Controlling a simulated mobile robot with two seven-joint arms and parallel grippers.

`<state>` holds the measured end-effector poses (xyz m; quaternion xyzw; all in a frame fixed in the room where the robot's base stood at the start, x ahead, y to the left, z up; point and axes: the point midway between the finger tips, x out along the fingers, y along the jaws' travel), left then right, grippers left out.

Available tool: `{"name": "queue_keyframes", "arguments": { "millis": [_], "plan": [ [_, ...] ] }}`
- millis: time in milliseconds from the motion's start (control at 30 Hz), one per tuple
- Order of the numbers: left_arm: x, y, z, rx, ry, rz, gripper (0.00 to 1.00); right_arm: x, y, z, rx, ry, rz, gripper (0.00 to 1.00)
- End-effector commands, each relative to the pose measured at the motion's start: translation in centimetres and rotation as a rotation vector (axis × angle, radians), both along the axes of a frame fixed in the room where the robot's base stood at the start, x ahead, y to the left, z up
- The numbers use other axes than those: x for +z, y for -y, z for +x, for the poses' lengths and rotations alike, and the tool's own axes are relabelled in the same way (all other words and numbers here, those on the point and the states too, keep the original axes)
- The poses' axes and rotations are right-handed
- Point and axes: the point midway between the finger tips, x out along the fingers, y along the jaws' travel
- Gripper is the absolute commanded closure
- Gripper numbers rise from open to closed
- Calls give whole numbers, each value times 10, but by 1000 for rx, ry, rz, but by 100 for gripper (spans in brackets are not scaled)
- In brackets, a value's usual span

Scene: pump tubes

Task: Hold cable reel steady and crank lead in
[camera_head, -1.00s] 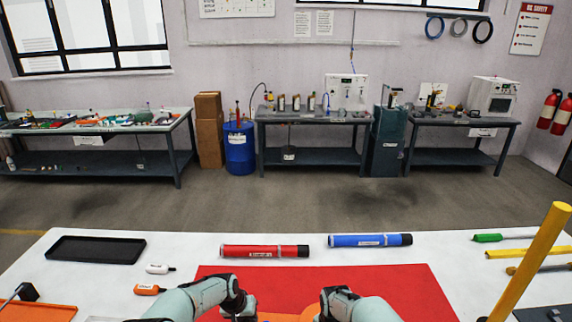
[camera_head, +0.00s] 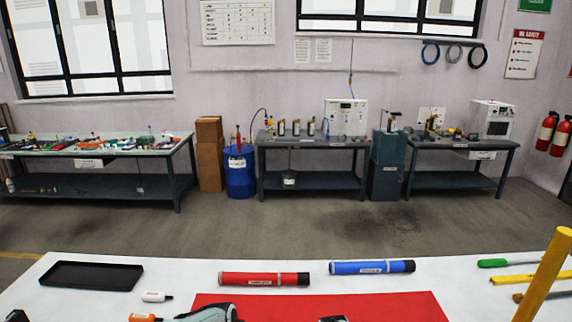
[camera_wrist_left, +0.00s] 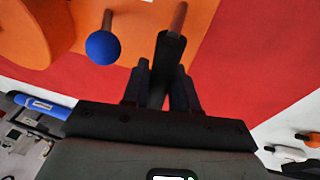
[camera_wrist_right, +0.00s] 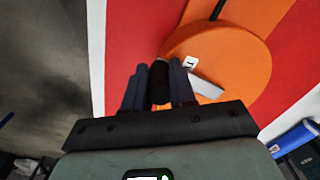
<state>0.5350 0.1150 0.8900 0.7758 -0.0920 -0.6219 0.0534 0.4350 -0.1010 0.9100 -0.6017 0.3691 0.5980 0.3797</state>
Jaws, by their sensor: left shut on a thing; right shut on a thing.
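The orange reel stand lies on the red mat (camera_head: 320,308); in the head view it is below the frame. In the left wrist view, my left gripper (camera_wrist_left: 160,80) is shut on a black handle (camera_wrist_left: 170,48) on a brownish rod. A blue ball knob (camera_wrist_left: 103,47) stands beside it, with part of an orange drum (camera_wrist_left: 25,30) at the upper left. In the right wrist view, my right gripper (camera_wrist_right: 158,88) is shut on a black grip (camera_wrist_right: 160,74) beside the orange round reel face (camera_wrist_right: 235,60). A grey crank arm (camera_wrist_right: 207,88) shows on that face. I cannot see the cable lead clearly.
A red tube (camera_head: 262,279) and a blue tube (camera_head: 370,267) lie behind the mat. A black tray (camera_head: 92,275) and small bottles (camera_head: 156,296) are at left. A yellow post (camera_head: 545,272) and a green-handled tool (camera_head: 492,263) are at right.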

Motion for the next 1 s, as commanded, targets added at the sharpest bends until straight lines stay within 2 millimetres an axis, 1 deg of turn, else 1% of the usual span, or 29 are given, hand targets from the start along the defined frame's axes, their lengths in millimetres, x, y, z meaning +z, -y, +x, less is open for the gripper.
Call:
{"name": "queue_keyframes", "arguments": {
  "millis": [33,67,100,133,200,267,533,633,1000],
  "plan": [
    [0,6,0,-5,4,-7,100,-7,-2,-7,9,-23,-3,100],
    [0,6,0,-5,4,-7,100,-7,-2,-7,9,-23,-3,100],
    [-1,6,0,-5,4,-7,100,-7,-2,-8,9,-23,-3,65],
    [-1,6,0,-5,4,-7,100,-7,-2,-8,9,-24,-3,55],
    [-1,6,0,-4,4,-7,100,-7,-3,-8,9,-24,-3,40],
    [0,6,0,-5,4,-7,100,-7,-2,-7,9,-22,-3,29],
    [0,6,-1,-7,0,-7,100,-7,-1,-5,6,-17,-5,28],
    [0,6,-1,-7,-1,-7,100,-3,0,-5,5,-14,-5,28],
    [-1,2,-1,-3,-2,-2,100,37,0,-3,4,-8,-3,28]
  ]
}}
